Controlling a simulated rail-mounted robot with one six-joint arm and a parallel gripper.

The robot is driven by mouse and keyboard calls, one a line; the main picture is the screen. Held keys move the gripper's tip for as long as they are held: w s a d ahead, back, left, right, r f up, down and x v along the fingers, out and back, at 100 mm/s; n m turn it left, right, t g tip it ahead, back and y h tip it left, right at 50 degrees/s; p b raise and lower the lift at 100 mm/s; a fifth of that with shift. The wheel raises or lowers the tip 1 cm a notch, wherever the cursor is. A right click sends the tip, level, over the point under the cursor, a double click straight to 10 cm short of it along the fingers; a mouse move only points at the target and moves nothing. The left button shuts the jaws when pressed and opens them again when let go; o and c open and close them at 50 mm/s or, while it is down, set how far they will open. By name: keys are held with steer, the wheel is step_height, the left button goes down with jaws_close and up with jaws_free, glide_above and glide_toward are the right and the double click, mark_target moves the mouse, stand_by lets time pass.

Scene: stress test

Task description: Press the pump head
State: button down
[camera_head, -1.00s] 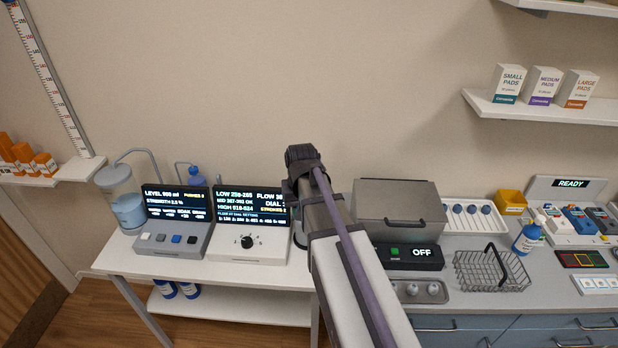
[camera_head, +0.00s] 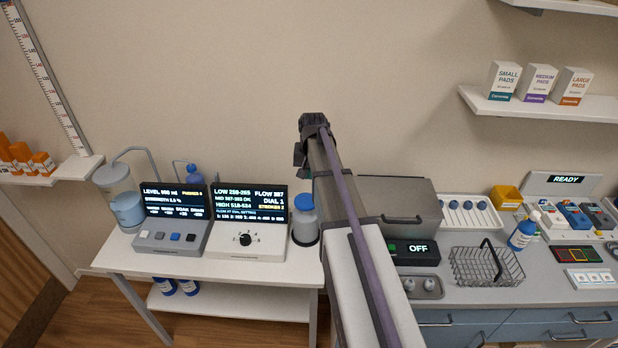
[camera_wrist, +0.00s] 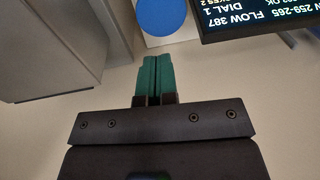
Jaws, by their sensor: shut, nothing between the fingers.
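A pump unit with a round blue head (camera_head: 304,202) and a pale grey body stands on a dark base at the right end of the white table, right of the console. The blue pump head (camera_wrist: 162,15) also shows from above in the wrist view, cut off by the top edge. My gripper (camera_wrist: 160,60) has teal fingers, closed together and empty. In the wrist view the fingertips point at the blue head, with a visible gap between them. In the head view my wrist is above the pump unit; the fingers are not clear there.
A dial console (camera_head: 247,228) with a lit screen reading FLOW 387 and DIAL 1 stands left of the pump. A grey lidded box (camera_head: 399,205) stands close on the right, partly behind my arm.

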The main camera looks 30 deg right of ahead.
mark_target(307, 201)
steer(key=f+b, duration=0.6)
steer(key=f, duration=0.1)
steer(key=w+f+b, duration=0.1)
steer(key=f+b, duration=0.2)
steer(key=shift+a+f, duration=0.1)
steer(key=shift+f, duration=0.2)
steer(key=shift+r, duration=0.1)
step_height(307, 201, down, 4)
steer(key=b, duration=0.3)
steer(key=shift+b, duration=0.4)
steer(key=shift+s+r, duration=0.2)
steer(key=shift+r, duration=0.1)
